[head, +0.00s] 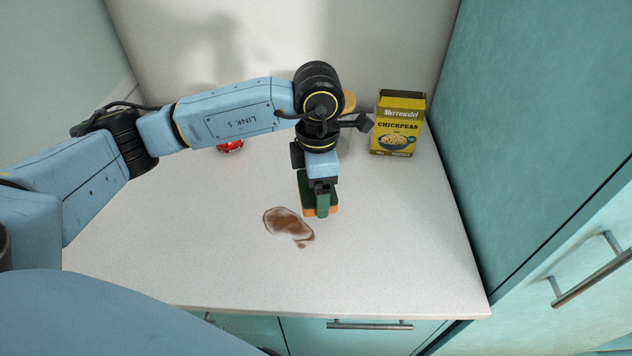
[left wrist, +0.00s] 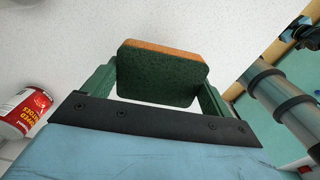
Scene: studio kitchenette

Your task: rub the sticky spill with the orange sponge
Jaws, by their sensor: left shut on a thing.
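The sticky spill (head: 288,223) is a brown, glossy, irregular patch on the white counter in the head view, with a small tail at its lower right. My left gripper (head: 321,200) is just right of the spill, pointing down, and is shut on the sponge. The orange sponge (head: 307,211) has a dark green scouring side and an orange side. In the left wrist view the sponge (left wrist: 160,75) sits between the two green fingers, its green face towards the camera. I cannot tell whether the sponge touches the counter. My right gripper is not in view.
A yellow and green chickpeas box (head: 398,125) stands at the back right of the counter (head: 400,240). A red can (head: 230,146) is partly hidden behind my left arm; it also shows in the left wrist view (left wrist: 25,112). A teal cabinet (head: 545,120) bounds the right side.

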